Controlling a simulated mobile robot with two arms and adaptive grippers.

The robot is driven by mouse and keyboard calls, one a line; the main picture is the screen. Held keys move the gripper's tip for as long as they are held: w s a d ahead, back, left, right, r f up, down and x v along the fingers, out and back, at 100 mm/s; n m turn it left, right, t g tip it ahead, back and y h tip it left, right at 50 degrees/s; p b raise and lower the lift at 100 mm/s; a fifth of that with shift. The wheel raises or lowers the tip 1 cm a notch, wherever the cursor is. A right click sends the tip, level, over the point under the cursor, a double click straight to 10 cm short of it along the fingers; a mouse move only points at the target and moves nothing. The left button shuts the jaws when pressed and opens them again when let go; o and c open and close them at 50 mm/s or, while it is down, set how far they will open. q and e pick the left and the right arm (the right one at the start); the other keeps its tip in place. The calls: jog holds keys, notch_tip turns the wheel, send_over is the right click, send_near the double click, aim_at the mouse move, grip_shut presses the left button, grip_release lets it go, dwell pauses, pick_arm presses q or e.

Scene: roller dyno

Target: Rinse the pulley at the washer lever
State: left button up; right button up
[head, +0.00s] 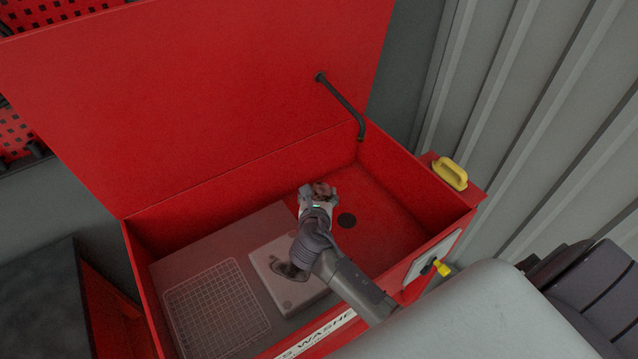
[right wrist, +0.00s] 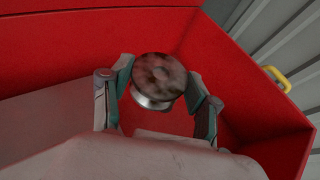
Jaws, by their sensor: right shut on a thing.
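The pulley (right wrist: 158,80) is a round metal piece with brown, dirty patches on its face. My right gripper (head: 316,193) is shut on the pulley and holds it inside the red parts washer (head: 397,203), over the basin floor. In the right wrist view the two fingers of my right gripper (right wrist: 157,98) are on either side of the pulley. In the head view the pulley (head: 322,187) is small and partly hidden by the gripper. The washer lever, with a yellow knob (head: 443,269), sits on a pale plate on the washer's front right. My left gripper is not in view.
The washer's lid (head: 190,90) stands open at the back. A wire rack (head: 215,308) and a pale block (head: 283,275) lie left. A yellow handle (head: 450,173) sits on the right rim.

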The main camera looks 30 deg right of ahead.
aim_at(327, 189)
jog(key=shift+w+r, duration=0.1)
jog(key=shift+w, duration=0.15)
jog(key=shift+d, duration=0.1)
jog(key=d, duration=0.1)
jog(key=w+d+b, duration=0.1)
jog(key=w+d+f+b, duration=0.1)
jog(key=shift+d+f, duration=0.1)
jog(key=shift+d, duration=0.3)
jog(key=w+d+f+b, duration=0.1)
jog(key=w+d+b, duration=0.2)
jog(key=d, duration=0.5)
jog(key=shift+x, duration=0.8)
jog(key=shift+a, duration=0.1)
jog(key=shift+a, duration=0.15)
